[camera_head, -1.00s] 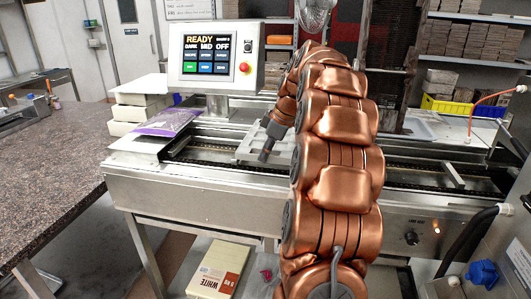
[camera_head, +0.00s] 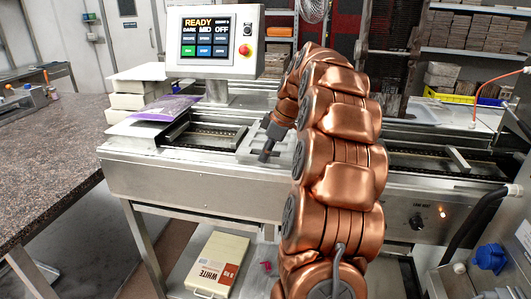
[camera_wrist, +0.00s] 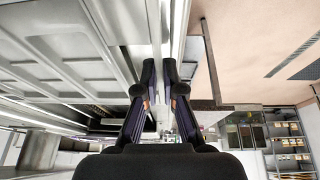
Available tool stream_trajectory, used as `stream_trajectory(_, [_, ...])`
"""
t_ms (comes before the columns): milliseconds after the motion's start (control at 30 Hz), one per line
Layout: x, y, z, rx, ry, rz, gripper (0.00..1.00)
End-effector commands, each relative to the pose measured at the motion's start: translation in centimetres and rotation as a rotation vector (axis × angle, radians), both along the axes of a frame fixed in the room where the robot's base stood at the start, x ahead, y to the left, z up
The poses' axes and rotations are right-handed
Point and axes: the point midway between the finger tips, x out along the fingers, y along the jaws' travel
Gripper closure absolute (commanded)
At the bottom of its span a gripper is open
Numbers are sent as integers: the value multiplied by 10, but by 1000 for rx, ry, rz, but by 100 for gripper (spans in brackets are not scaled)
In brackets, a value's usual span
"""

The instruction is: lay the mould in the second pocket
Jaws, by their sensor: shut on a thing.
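The mould (camera_wrist: 70,45) is a pale grey panel with raised ribs and shallow cells, filling the left of the wrist view. In the head view a light grey slab (camera_head: 249,147), apparently the mould, shows at the line's middle, partly hidden by my arm. My gripper (camera_wrist: 159,75) is shut on the mould's edge, a thin pale strip between the two dark fingers. In the head view my gripper (camera_head: 266,152) points down at the slab. I cannot tell whether the mould touches the line below. Pockets on the line (camera_head: 180,172) cannot be told apart.
A control panel (camera_head: 216,43) reading READY stands behind the line. A speckled counter (camera_head: 55,140) is at left. Dark chain track (camera_head: 212,135) shows left of my gripper.

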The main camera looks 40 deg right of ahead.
Motion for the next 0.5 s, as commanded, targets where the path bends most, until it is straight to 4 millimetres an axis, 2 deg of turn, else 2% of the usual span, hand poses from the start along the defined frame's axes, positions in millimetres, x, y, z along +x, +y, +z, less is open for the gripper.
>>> stream_trajectory(367, [0, 0, -3, -2, -1, 0, 100])
stream_trajectory(400, [0, 0, -3, -2, -1, 0, 91])
stream_trajectory(500, [0, 0, -3, -2, -1, 0, 81])
